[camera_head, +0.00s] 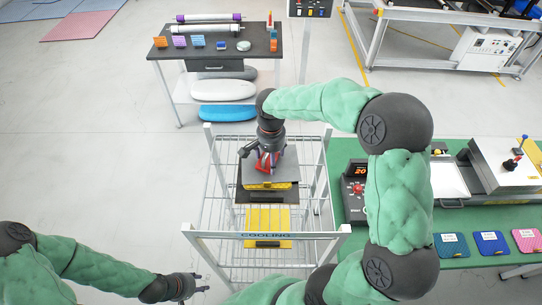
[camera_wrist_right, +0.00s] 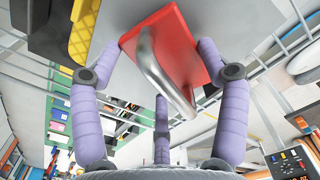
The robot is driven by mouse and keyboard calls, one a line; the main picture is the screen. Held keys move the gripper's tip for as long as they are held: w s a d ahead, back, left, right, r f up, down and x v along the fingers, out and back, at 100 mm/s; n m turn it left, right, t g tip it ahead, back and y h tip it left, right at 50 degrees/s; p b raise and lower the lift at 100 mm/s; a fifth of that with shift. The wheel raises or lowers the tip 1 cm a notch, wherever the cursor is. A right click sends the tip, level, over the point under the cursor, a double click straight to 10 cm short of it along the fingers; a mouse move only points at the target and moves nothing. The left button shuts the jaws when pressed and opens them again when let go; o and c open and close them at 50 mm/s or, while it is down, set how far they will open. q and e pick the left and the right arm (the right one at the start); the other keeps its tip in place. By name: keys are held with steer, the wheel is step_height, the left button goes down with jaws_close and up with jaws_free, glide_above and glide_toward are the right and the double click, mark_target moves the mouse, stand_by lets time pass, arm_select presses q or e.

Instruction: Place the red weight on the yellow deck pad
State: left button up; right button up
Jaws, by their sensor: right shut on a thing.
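The red weight (camera_wrist_right: 170,50), a red block with a silver bar handle, is between the purple fingers of my right gripper (camera_wrist_right: 165,75) in the right wrist view. My right gripper is shut on it. In the head view the red weight (camera_head: 264,163) shows under my right wrist, over a grey board on the rack; I cannot tell whether it touches the board. The yellow deck pad (camera_head: 266,220) lies on the rack, nearer to me than the weight. Yellow also shows at the grey board's near edge. My left gripper (camera_head: 203,283) is empty at the bottom left, fingers apart.
The wire cooling rack (camera_head: 205,215) has raised posts and a front bar. A green table (camera_head: 460,212) with a press and coloured pads stands to its right. A dark-topped table (camera_head: 190,55) with rolls and small items stands behind. Floor on the left is clear.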

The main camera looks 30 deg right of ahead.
steer(key=shift+f+b, duration=0.35)
stand_by(0.5)
steer(key=o, duration=1.7)
step_height(320, 180, up, 12)
